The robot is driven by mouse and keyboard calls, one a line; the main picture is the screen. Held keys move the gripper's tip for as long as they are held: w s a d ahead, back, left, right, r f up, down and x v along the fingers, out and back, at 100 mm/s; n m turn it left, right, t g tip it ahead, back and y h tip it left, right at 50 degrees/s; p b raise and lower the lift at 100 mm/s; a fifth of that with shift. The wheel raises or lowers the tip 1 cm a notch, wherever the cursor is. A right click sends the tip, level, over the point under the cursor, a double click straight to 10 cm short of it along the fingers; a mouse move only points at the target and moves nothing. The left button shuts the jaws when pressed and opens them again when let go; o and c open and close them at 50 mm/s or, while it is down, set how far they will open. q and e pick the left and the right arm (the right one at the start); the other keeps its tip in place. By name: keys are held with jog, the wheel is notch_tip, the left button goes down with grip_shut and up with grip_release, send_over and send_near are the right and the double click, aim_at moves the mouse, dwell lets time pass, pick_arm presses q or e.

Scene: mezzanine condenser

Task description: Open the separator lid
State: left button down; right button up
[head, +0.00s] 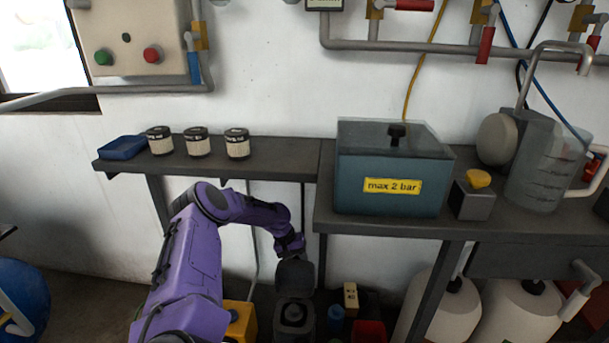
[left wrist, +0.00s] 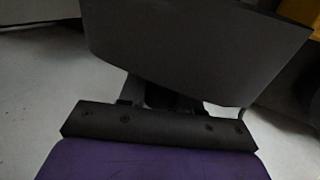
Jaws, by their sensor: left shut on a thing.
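My left gripper (head: 291,246) reaches down below the wall shelf. It is shut on the upper edge of a dark grey lid (head: 295,277). The lid stands raised and tilted above a dark container (head: 293,318), which I take to be the separator; its dark round top is partly exposed below the lid. In the left wrist view the lid (left wrist: 195,50) is a broad dark plate filling the upper middle, just beyond the gripper body. The fingertips are mostly hidden there. My right gripper is in neither view.
A yellow box (head: 238,322), a small tan block (head: 351,299) and a red bin (head: 369,332) stand around the container. A bench leg (head: 437,290) stands to the right.

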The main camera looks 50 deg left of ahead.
pick_arm(q)
jog(key=shift+w, duration=0.1)
jog(key=c, duration=0.8)
grip_release()
jog(key=shift+d+r, duration=0.1)
jog(key=p+v, duration=0.3)
jog(key=v, duration=0.2)
jog(key=shift+w+d, duration=0.1)
jog(key=shift+w, duration=0.05)
jog(key=s+a, duration=0.2)
jog(key=a, duration=0.1)
jog(key=s+a, duration=0.6)
jog(key=shift+a+b, duration=0.25)
jog(key=shift+b, duration=0.05)
